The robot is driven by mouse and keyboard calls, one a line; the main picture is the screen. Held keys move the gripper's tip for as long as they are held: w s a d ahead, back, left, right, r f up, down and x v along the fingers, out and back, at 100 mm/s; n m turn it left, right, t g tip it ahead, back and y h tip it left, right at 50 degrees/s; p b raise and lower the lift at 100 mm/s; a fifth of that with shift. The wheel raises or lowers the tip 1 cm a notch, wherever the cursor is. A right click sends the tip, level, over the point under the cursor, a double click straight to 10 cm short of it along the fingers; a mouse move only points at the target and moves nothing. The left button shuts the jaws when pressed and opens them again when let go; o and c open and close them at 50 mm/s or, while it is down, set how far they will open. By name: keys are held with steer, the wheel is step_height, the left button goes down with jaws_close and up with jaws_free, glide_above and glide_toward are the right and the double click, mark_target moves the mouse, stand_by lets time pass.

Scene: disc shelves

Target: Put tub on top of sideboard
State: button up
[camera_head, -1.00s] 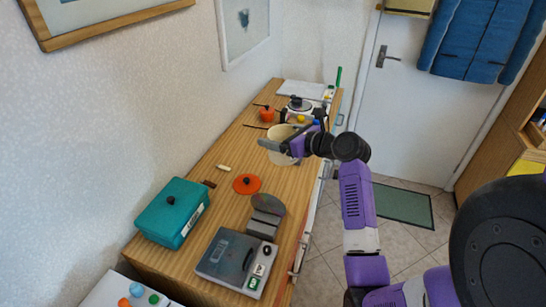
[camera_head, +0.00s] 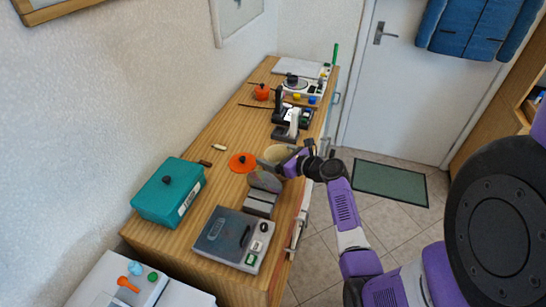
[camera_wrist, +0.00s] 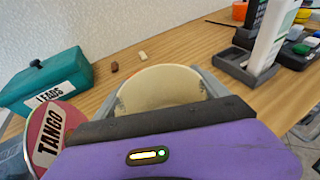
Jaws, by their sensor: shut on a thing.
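The cream tub (camera_head: 275,153) is a round, open container, partly hidden by my gripper (camera_head: 288,162) in the head view. The wrist view shows the tub (camera_wrist: 160,84) between the two grey fingers of my gripper (camera_wrist: 163,90), which is shut on it. The tub is over the wooden sideboard (camera_head: 227,130), near its front edge. I cannot tell whether its bottom touches the top.
A disc stand (camera_head: 260,203) with a disc is close to the tub, with an orange lid (camera_head: 243,162) to the left. A teal box (camera_head: 168,195), a grey player (camera_head: 232,238) and black stands (camera_head: 287,131) also occupy the top. Bare wood lies behind the orange lid.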

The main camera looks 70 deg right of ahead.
steer(key=shift+f, duration=0.25)
steer(key=shift+f, duration=0.15)
steer(key=o, duration=1.5)
steer(key=shift+c, duration=0.2)
steer(key=v, duration=1.2)
steer(key=shift+b, duration=0.35)
